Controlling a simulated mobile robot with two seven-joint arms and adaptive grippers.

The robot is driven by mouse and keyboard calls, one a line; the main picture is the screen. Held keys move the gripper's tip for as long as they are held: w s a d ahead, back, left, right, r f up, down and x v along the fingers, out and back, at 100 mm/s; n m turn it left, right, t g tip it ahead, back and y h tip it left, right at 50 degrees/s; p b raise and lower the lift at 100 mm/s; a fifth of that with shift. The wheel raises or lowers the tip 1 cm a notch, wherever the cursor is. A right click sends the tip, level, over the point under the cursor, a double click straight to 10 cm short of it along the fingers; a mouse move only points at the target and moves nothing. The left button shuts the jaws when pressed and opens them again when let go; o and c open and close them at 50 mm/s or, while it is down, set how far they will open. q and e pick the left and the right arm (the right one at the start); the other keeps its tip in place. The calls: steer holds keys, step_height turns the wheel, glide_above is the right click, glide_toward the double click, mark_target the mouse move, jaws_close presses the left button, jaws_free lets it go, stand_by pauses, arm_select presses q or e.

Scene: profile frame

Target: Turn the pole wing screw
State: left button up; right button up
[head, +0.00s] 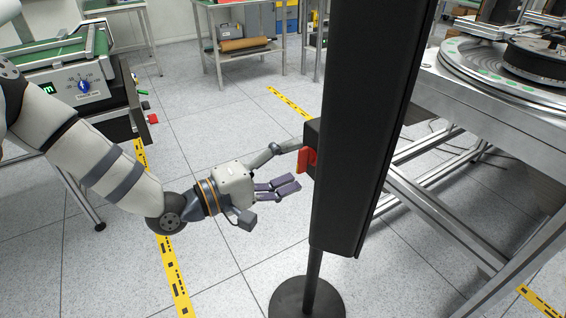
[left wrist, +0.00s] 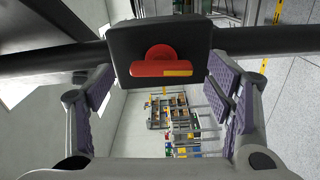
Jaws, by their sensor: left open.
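The red wing screw (head: 307,161) sits on a small black block on the left side of the tall black pole (head: 365,110). In the left wrist view the wing screw (left wrist: 160,66) shows face on. Its wing lies level, with a yellow mark on its right half, on the black block (left wrist: 125,42). My left gripper (head: 291,168) is open just left of the screw, fingers pointing at it. In the left wrist view the fingers (left wrist: 164,82) stand wide on both sides of the screw, apart from it. My right gripper is in neither view.
The pole stands on a round dark base (head: 290,298). A metal frame table (head: 500,110) with a round turntable is at the right. A machine with a control box (head: 80,83) is at the left. A workbench (head: 248,53) stands behind. Floor around the base is clear.

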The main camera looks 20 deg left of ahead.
arm_select(q)
steer(key=v, duration=1)
steer(key=shift+s+r, duration=0.1)
steer(key=shift+s, duration=0.05)
